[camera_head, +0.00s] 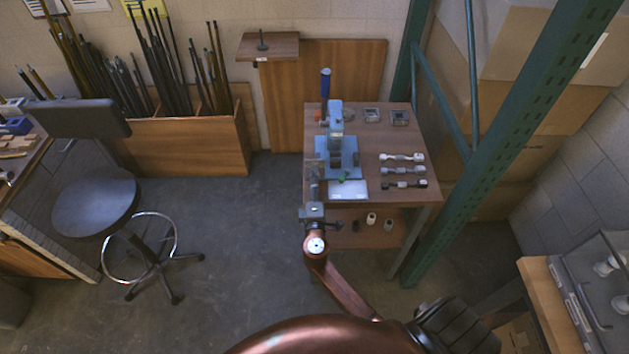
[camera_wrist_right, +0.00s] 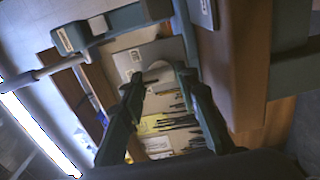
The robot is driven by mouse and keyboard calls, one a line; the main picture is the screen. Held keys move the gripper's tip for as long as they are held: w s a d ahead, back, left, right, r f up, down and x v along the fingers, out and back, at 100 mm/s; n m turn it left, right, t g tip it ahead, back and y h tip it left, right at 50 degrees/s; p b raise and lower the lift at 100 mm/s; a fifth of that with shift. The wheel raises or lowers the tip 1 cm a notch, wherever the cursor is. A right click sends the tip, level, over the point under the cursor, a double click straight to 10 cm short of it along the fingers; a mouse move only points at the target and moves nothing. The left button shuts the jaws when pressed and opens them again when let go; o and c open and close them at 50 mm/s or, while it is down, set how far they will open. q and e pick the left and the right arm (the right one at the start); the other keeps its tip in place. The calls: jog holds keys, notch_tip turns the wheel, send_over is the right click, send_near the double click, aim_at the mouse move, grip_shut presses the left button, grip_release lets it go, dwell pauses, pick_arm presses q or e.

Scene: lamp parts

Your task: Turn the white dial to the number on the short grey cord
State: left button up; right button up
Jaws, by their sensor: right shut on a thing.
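My right gripper (camera_head: 314,178) reaches over the left edge of the small wooden table, beside the blue press. In the right wrist view its two dark fingers (camera_wrist_right: 160,88) close on a pale rounded thing, which looks like the white dial (camera_wrist_right: 157,70). The dial's number marks cannot be read, and in the head view I cannot make the dial out. A grey cord piece (camera_head: 404,170) lies on the table's right side, between a white one (camera_head: 402,157) and a black one (camera_head: 404,184). Its number is too small to read. My left gripper is not in view.
The blue press (camera_head: 337,145) stands on the table (camera_head: 385,135), with a white plate (camera_head: 347,190) in front. Small parts (camera_head: 371,218) sit on the lower shelf. A green rack post (camera_head: 470,150) rises at the right. A stool (camera_head: 95,205) stands left; the floor between is clear.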

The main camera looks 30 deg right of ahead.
jog(key=shift+f, duration=0.1)
jog(key=o, duration=1.1)
jog(key=shift+o, duration=0.2)
jog(key=v, duration=1.2)
